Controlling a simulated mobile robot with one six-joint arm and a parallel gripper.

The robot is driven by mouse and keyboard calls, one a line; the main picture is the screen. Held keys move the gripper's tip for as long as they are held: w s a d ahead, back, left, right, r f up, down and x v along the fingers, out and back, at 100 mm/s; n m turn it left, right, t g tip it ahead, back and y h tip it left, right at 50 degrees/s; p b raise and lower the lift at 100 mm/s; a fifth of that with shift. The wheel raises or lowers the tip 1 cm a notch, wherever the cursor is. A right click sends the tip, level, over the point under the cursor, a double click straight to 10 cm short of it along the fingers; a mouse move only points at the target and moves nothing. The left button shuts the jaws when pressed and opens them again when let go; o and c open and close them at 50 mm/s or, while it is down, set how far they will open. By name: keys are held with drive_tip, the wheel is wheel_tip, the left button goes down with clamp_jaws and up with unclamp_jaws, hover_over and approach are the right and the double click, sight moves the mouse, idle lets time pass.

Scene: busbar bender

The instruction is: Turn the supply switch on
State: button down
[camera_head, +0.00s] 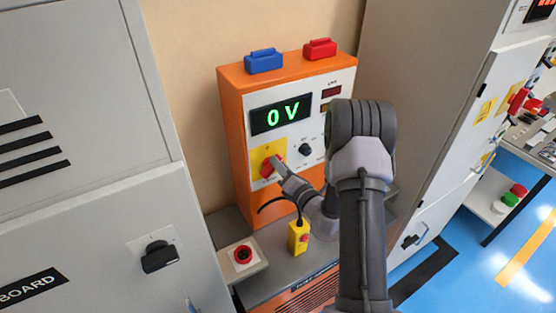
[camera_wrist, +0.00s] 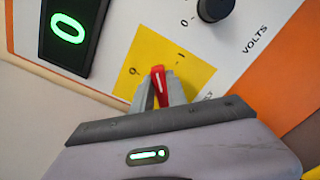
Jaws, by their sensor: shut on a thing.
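The supply switch is a red rotary handle (camera_wrist: 158,82) on a yellow plate (camera_wrist: 195,62) marked 0 and I. In the wrist view my gripper (camera_wrist: 160,92) has its two grey fingers on either side of the red handle and is shut on it. In the head view the red switch (camera_head: 267,168) sits on the yellow plate at the lower left of the orange supply unit's white panel, with my gripper (camera_head: 276,166) at it. The green display (camera_head: 281,116) above the switch reads 0 V.
A black knob (camera_head: 305,149) is on the panel, right of the switch. A yellow pendant (camera_head: 299,237) with a cable and a red button box (camera_head: 243,255) are below. Blue (camera_head: 263,61) and red (camera_head: 320,48) blocks sit on top. Grey cabinets flank both sides.

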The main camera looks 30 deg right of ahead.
drive_tip(key=shift+d+f+m+p, duration=0.1)
drive_tip(key=shift+f+m+p, duration=0.15)
drive_tip(key=shift+m+p, duration=0.75)
drive_tip(key=shift+d+f+m+p, duration=0.1)
drive_tip(key=shift+f+m+p, duration=0.15)
drive_tip(key=shift+m, duration=1.5)
drive_tip(key=shift+d+f+m+p, duration=0.1)
drive_tip(key=shift+f+m+p, duration=0.1)
drive_tip(key=shift+m+p, duration=0.85)
drive_tip(key=shift+m+b, duration=0.3)
drive_tip(key=shift+m, duration=0.2)
drive_tip(key=c, duration=1.3)
unclamp_jaws()
drive_tip(key=s, duration=0.5)
drive_tip(key=s+b, duration=0.1)
drive_tip(key=s, duration=0.5)
drive_tip(key=s+b, duration=0.1)
drive_tip(key=s, duration=0.5)
drive_tip(key=shift+s+d, duration=0.2)
drive_tip(key=shift+d, duration=0.05)
